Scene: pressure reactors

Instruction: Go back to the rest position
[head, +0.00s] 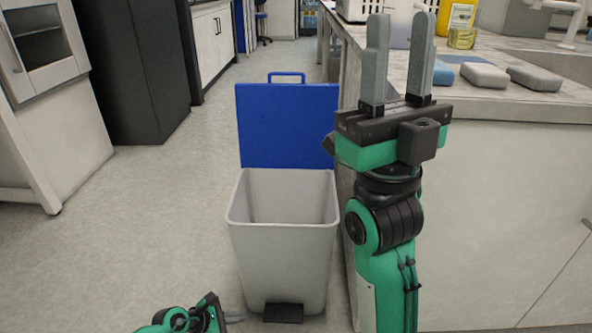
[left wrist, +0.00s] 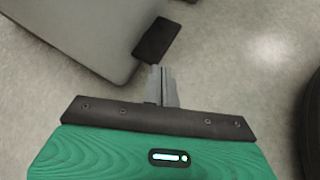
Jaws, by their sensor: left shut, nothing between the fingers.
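My left gripper (head: 234,318) is low at the bottom of the head view, near the floor and just left of the bin's foot pedal. In the left wrist view its fingers (left wrist: 160,86) are together and empty. My right gripper (head: 398,75) points up at the right of the head view, in front of the counter. Its two grey fingers are apart with nothing between them.
A grey bin (head: 285,250) with its blue lid (head: 288,125) raised stands in the middle; its inside looks empty. Its black pedal (head: 283,312) also shows in the left wrist view (left wrist: 156,40). A counter (head: 490,200) stands right. The floor (head: 160,220) on the left is clear.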

